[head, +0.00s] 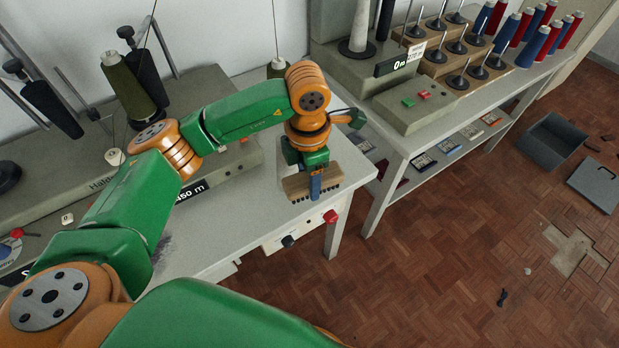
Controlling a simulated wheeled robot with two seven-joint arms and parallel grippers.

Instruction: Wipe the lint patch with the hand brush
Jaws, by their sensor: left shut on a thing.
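My left gripper (315,170) points down over the right end of the white table (235,215). It is shut on the hand brush (297,187), a wooden block with dark bristles underneath. The brush is close to the table's front right corner; I cannot tell whether the bristles touch the top. A grey, fuzzy smudge that looks like the lint patch (164,243) lies on the table to the left, beside my green forearm, which hides part of that area. The brush is well to the right of it. My right gripper is not in view.
Grey machines with thread cones (128,82) stand along the back. A second bench (400,140) on the right holds a spool rack and red and blue cones (548,38). A black knob (288,241) and a red knob (331,216) sit on the table's front. An open grey bin (552,140) stands on the floor.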

